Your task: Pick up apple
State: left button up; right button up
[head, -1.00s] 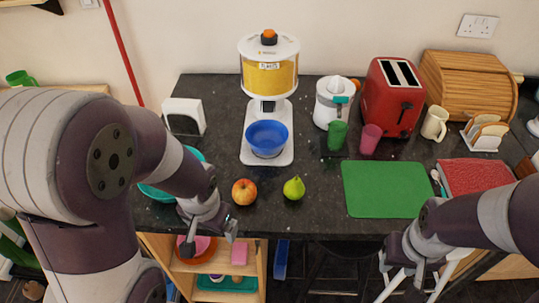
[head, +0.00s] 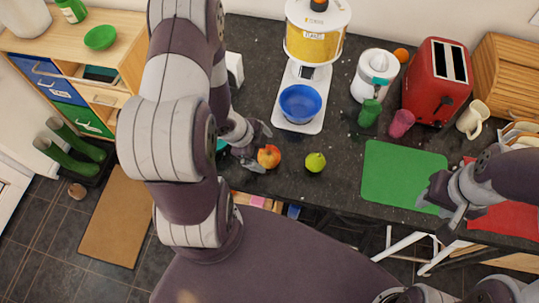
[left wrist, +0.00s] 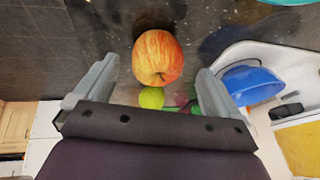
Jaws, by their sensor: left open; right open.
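The red and yellow apple (head: 269,156) stands on the dark granite counter, left of a green pear (head: 315,162). My left gripper (head: 260,148) is open just left of the apple in the head view. In the left wrist view the apple (left wrist: 157,58) shows ahead of and between the two open fingers (left wrist: 155,85), with no finger seen closed on it. The pear (left wrist: 151,97) shows beyond it there, partly hidden by the gripper body. My right gripper (head: 452,215) is open and empty near the green board (head: 400,172) at the right.
A dispenser (head: 312,45) with a blue bowl (head: 300,103) stands behind the fruit. A juicer (head: 374,76), green cup (head: 369,112), pink cup (head: 401,123) and red toaster (head: 437,82) stand to the right. The counter between pear and green board is clear.

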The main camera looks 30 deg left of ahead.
aim_at(265, 153)
pick_arm(q)
jog(key=x, duration=0.2)
jog(key=shift+s+d+f, duration=0.15)
jog(key=shift+d+f, duration=0.15)
jog(key=shift+f, duration=0.1)
jog(key=shift+w, duration=0.2)
pick_arm(e)
jog(key=shift+s, duration=0.15)
pick_arm(q)
jog(key=c, duration=1.2)
